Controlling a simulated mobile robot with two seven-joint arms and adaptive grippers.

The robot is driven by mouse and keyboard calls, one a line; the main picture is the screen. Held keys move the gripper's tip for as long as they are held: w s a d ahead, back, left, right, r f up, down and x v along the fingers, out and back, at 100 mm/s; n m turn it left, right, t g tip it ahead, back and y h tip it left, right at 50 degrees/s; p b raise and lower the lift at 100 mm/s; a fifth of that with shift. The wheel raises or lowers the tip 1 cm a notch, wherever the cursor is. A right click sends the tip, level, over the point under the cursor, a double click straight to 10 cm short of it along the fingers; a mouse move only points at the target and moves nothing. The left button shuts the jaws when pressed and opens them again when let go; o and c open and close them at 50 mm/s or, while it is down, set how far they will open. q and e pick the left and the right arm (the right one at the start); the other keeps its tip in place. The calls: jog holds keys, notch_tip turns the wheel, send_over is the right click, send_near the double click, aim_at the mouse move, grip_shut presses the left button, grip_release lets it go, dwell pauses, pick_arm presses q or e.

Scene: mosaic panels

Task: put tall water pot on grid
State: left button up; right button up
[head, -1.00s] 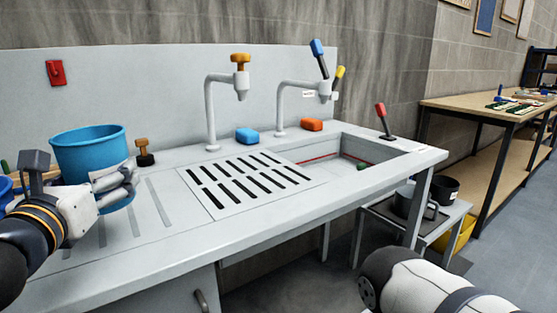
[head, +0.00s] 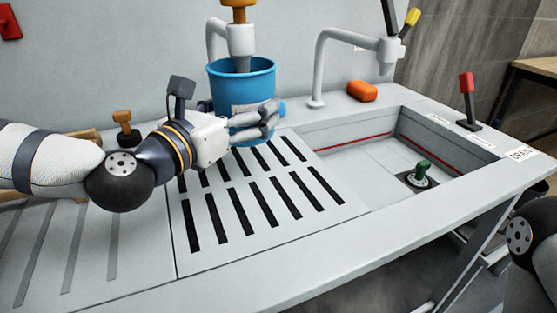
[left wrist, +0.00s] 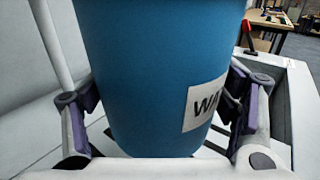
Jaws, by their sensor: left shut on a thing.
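The tall blue water pot (head: 241,85) is upright at the back of the slotted grid (head: 275,236), under the left tap. My left gripper (head: 262,122) is shut around the pot's lower part, its fingers on the pot's sides. In the left wrist view the pot (left wrist: 150,70) fills the space between the fingers, and a white label with letters shows on it. The pot's base is partly hidden by the fingers, so I cannot tell whether it touches the grid. My right gripper is out of view.
The left tap (head: 240,40) with an orange knob hangs right over the pot's mouth. A second tap (head: 318,75), an orange block (head: 362,91) and a red-handled lever (head: 467,100) stand to the right. The sink basin has a green plug (head: 421,174). The grid's front is clear.

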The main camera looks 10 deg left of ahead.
pick_arm(q)
notch_tip(320, 180, down, 10)
jog(key=shift+r+b, duration=0.1)
jog(key=shift+b, duration=0.8)
jog(key=shift+r, duration=0.15)
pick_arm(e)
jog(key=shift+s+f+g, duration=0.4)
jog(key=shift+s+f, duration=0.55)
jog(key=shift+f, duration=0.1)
pick_arm(q)
jog(key=shift+f, duration=0.35)
jog(key=o, duration=1.6)
jog(key=shift+r, duration=0.1)
jog(key=shift+c, duration=0.2)
jog(key=shift+o, duration=0.3)
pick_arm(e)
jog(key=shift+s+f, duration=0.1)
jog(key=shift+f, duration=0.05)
